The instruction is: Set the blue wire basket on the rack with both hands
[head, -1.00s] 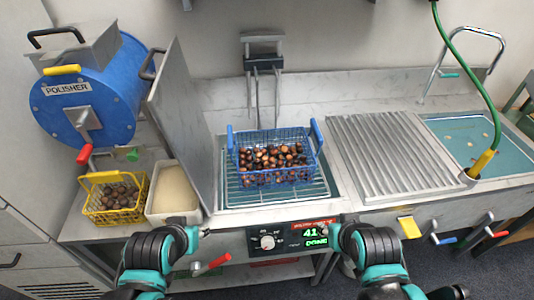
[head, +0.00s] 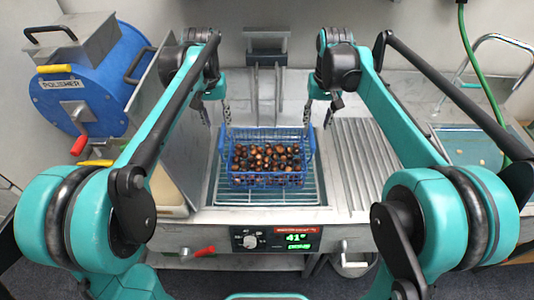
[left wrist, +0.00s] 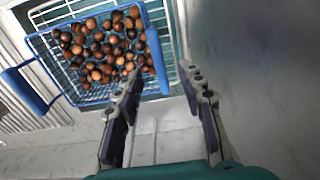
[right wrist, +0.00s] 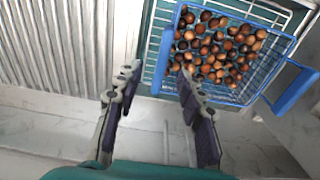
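The blue wire basket (head: 267,134), holding many brown chestnuts (head: 266,158), sits in the sink-like tank over a wire grate (head: 267,197). It has a blue handle on each side. My left gripper (head: 214,112) is above the basket's left handle. In the left wrist view its fingers (left wrist: 164,78) are spread, with the blue handle (left wrist: 156,62) between or just beyond them. My right gripper (head: 320,112) is above the right handle. Its fingers (right wrist: 158,76) are spread likewise around or short of that handle (right wrist: 164,62). Contact cannot be told.
A grey bracket with hanging bars (head: 266,50) stands on the wall behind the tank. A ribbed drainboard (head: 352,165) lies right of it, then a water basin (head: 465,145) with a green hose (head: 470,50). The blue polisher (head: 95,85) and a grey panel stand left.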

